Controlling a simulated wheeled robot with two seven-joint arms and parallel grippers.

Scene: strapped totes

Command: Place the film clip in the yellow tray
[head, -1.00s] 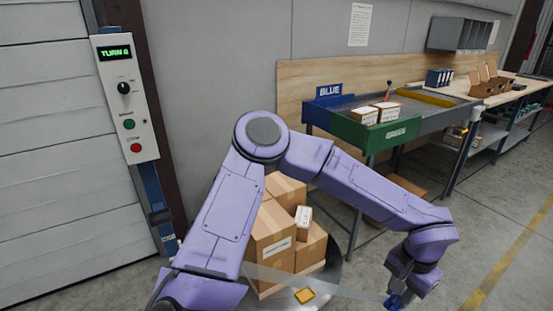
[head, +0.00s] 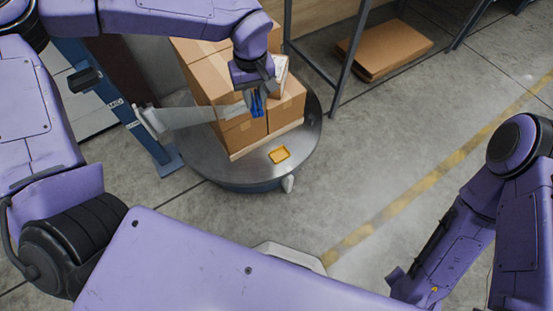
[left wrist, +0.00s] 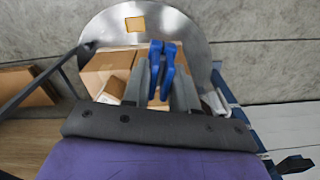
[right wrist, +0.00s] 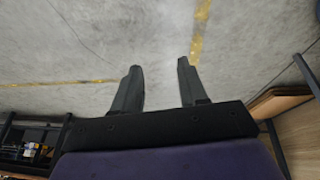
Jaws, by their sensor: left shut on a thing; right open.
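The blue film clip (head: 258,104) is in my left gripper (head: 256,92), in front of the stacked boxes. In the left wrist view the clip (left wrist: 164,68) sits between the shut fingers (left wrist: 160,88). The small yellow tray (head: 280,155) lies flat on the round turntable, in front of the box pallet; it also shows in the left wrist view (left wrist: 135,24). The tray looks empty, and the clip is apart from it. My right gripper (right wrist: 158,72) is open and empty over bare floor.
Cardboard boxes (head: 212,72) stand on a pallet on the metal turntable (head: 205,158). Translucent film (head: 195,115) runs from a holder at the left to the clip area. A bench frame with flat cardboard (head: 385,48) stands behind. Floor at the right is clear.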

